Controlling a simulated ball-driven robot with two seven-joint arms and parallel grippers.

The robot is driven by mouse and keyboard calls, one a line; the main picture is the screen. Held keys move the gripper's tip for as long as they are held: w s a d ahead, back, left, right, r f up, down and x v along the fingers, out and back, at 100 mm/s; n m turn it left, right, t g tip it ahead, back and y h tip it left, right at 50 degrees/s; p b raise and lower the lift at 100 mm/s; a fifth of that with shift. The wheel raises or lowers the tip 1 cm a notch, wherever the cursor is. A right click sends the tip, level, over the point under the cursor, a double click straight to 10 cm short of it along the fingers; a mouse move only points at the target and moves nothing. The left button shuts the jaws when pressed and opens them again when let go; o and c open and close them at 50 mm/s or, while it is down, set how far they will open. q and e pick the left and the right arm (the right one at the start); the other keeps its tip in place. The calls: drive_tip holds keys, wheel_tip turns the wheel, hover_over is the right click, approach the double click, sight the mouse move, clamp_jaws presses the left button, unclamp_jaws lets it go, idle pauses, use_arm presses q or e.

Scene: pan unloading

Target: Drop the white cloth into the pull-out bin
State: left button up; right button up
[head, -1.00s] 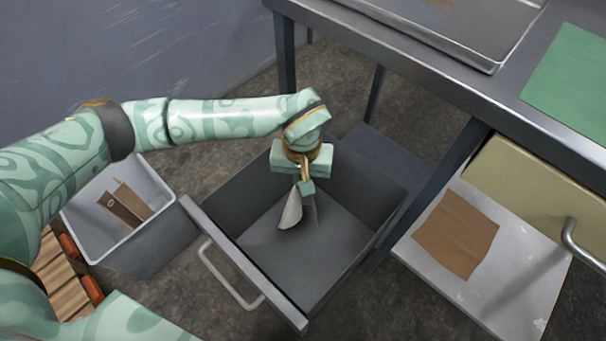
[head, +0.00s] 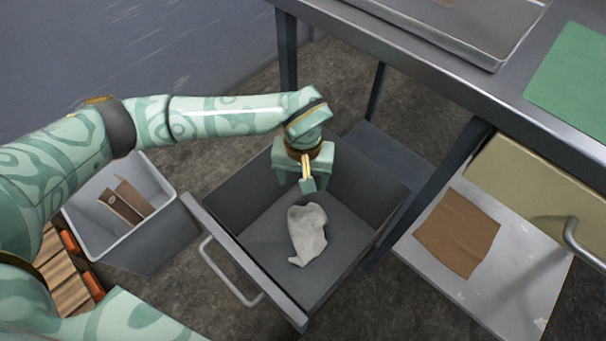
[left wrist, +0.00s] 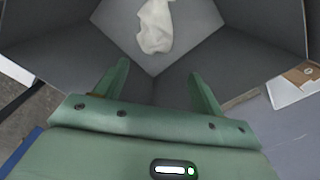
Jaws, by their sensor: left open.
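The white cloth (head: 307,234) lies crumpled on the floor of the grey pull-out bin (head: 272,238), inside its walls. It also shows in the left wrist view (left wrist: 155,26), beyond my fingertips. My left gripper (head: 307,182) is over the back part of the open bin, above the cloth and apart from it. In the left wrist view its two fingers (left wrist: 158,80) are spread wide with nothing between them. My right gripper is in neither view.
A grey tub (head: 98,240) with brown pieces in it stands left of the bin. A steel table (head: 400,68) with a tray (head: 490,50) and a green sheet (head: 572,75) stands at the right. A brown cloth (head: 457,232) lies on a lower shelf (head: 500,290).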

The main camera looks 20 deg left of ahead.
use_arm(q)
drive_tip(key=shift+o, duration=1.4)
drive_tip(key=shift+r, duration=0.1)
wheel_tip(320, 180, up, 5)
drive_tip(key=p, duration=0.4)
drive_tip(key=shift+r, duration=0.2)
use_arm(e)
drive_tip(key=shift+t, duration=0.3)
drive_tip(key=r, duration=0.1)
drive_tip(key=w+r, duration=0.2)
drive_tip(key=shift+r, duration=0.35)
use_arm(q)
wheel_tip(320, 180, up, 16)
drive_tip(key=p, duration=0.7)
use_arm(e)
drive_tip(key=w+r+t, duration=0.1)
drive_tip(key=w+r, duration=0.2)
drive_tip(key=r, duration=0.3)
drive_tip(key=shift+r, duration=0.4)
use_arm(q)
drive_tip(key=shift+r, duration=0.1)
